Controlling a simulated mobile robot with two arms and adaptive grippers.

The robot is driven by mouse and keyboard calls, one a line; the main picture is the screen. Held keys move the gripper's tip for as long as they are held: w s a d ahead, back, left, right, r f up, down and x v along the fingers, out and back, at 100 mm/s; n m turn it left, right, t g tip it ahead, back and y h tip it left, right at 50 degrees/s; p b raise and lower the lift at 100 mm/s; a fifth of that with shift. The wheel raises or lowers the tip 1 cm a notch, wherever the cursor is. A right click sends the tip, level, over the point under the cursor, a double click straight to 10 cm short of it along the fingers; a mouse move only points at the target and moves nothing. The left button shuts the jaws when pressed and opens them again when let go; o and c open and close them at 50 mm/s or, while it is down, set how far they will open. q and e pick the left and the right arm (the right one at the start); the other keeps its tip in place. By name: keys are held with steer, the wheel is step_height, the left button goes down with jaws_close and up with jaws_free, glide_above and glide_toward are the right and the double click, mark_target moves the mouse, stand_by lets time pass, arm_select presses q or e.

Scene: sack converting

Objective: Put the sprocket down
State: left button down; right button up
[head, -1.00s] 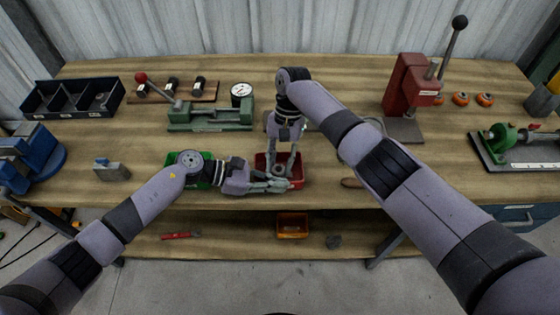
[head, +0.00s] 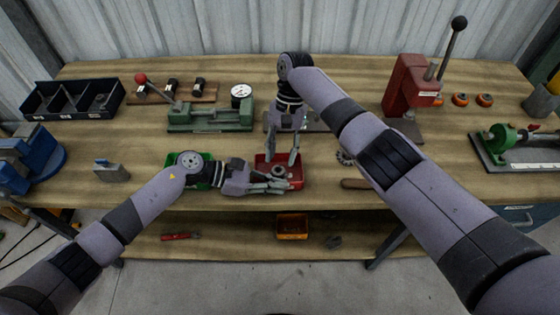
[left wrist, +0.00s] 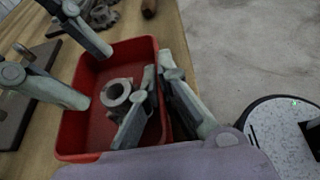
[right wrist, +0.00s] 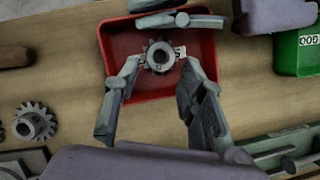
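The grey toothed sprocket (right wrist: 160,57) lies in the red bin (right wrist: 113,45); its ring-shaped hub shows in the left wrist view (left wrist: 117,92). The bin (head: 297,173) stands at the bench's front edge. My right gripper (head: 282,158) points down over the bin. Its fingers are spread on both sides of the sprocket in the right wrist view (right wrist: 160,66), apart from it and empty. My left gripper (head: 278,180) is at the bin's front wall, one finger inside and one outside, tips close together on the wall (left wrist: 158,66). The fingers hide part of the bin.
Another sprocket (head: 345,157) lies on the bench right of the bin, near a wooden handle (head: 355,183). A green bin (head: 203,184) stands to the left. A green fixture (head: 210,118) and a red press (head: 410,88) stand farther back.

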steer(key=v, duration=0.8)
steer(key=shift+r, duration=0.3)
steer(key=shift+w, duration=0.1)
arm_select(q)
steer(key=c, duration=1.7)
jaws_free()
